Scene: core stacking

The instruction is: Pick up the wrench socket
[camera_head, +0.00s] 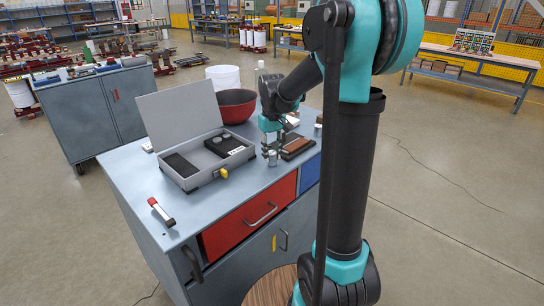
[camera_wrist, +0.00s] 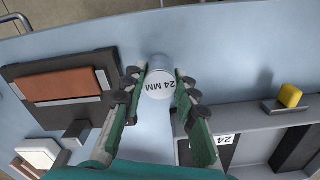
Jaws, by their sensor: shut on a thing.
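In the head view the socket (camera_head: 272,159) shows below my gripper (camera_head: 271,147), near the workbench's front edge. I cannot tell whether it rests on the top or is just above it.
An open grey case (camera_head: 206,158) with a yellow latch (camera_head: 222,173) lies left of the socket. A dark holder with a brown block (camera_head: 296,145) is close on its right. A red bowl (camera_head: 236,105) stands behind. A red-and-white tool (camera_head: 160,211) lies at the front left corner.

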